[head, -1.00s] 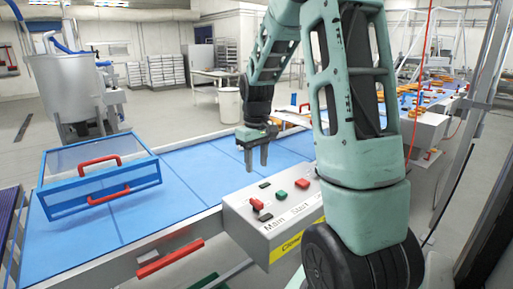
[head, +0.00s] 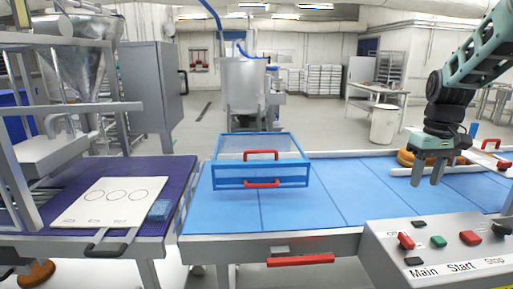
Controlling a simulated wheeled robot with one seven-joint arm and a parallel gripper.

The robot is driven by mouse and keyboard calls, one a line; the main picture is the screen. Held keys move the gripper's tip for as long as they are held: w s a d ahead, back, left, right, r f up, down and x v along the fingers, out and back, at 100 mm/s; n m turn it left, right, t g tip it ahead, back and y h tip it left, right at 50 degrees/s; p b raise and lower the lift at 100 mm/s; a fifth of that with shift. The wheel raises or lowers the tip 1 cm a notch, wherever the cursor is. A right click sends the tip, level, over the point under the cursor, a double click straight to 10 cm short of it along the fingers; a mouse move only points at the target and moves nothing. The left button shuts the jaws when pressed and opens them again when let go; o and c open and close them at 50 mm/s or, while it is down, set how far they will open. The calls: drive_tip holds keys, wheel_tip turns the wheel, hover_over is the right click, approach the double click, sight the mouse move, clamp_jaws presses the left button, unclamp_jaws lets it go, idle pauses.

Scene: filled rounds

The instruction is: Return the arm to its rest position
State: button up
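My gripper (head: 429,172) hangs from my green arm (head: 478,55) at the right of the head view. Its two fingers point down and stand apart with nothing visible between them. It is above the right part of the blue conveyor belt (head: 342,200), behind the control box. The arm reaches in from the upper right edge, and most of it is out of view.
A blue-framed clear cover (head: 262,172) with red handles sits over the belt. A control box (head: 445,250) with buttons stands front right. At left, a white board (head: 107,203) with circles lies on a purple surface (head: 60,185). A brown round thing (head: 404,158) lies behind the gripper.

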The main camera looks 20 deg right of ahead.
drive_tip(key=a+f+n, duration=0.3)
drive_tip(key=a+n, duration=0.2)
drive_tip(key=a, duration=2)
drive_tip(key=s+a+f+n, duration=0.1)
drive_tip(key=s+a+n, duration=0.1)
drive_tip(key=s+a, duration=0.6)
drive_tip(key=s+a+f+n, duration=0.2)
drive_tip(key=s+a+n, duration=0.1)
drive_tip(key=s+a, duration=0.5)
drive_tip(key=shift+s+f+y, duration=0.3)
drive_tip(key=shift+s, duration=0.2)
